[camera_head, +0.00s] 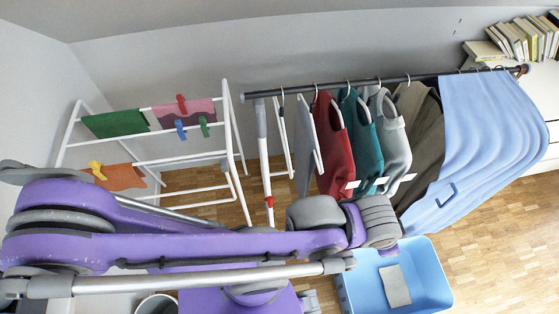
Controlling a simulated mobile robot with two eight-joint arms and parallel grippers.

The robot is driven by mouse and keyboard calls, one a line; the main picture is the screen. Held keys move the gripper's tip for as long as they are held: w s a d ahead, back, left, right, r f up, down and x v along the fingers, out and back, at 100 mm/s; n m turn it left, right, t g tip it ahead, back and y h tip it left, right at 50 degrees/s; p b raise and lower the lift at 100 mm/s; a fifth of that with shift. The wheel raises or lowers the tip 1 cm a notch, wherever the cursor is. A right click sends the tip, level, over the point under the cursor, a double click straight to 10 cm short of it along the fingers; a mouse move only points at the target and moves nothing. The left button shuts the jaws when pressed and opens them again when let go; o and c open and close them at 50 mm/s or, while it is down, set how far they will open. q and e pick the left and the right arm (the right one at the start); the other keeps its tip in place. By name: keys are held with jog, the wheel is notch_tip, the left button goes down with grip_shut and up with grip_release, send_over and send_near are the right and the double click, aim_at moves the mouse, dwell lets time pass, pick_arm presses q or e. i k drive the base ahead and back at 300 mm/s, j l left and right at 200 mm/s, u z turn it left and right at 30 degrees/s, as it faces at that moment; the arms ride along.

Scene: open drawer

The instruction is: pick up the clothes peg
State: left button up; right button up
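Several small clothes pegs are on the white drying rack (232,130) at the left. A red peg (181,104) sits at the upper edge of a pink cloth (190,113). A blue peg (180,129) and a green peg (204,127) sit at its lower edge. A yellow peg (96,170) is at the upper left of an orange cloth (125,178). My purple arm crosses the lower picture from the left and ends in a grey joint below the hanging clothes. I cannot make out either gripper's fingers.
A clothes rail (300,90) carries several garments and a blue cloth (490,130) at the right. A blue tub (436,282) with a grey piece inside stands on the floor. Open wooden floor (505,245) is at lower right.

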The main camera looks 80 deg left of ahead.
aim_at(96, 167)
jog(key=u, duration=4)
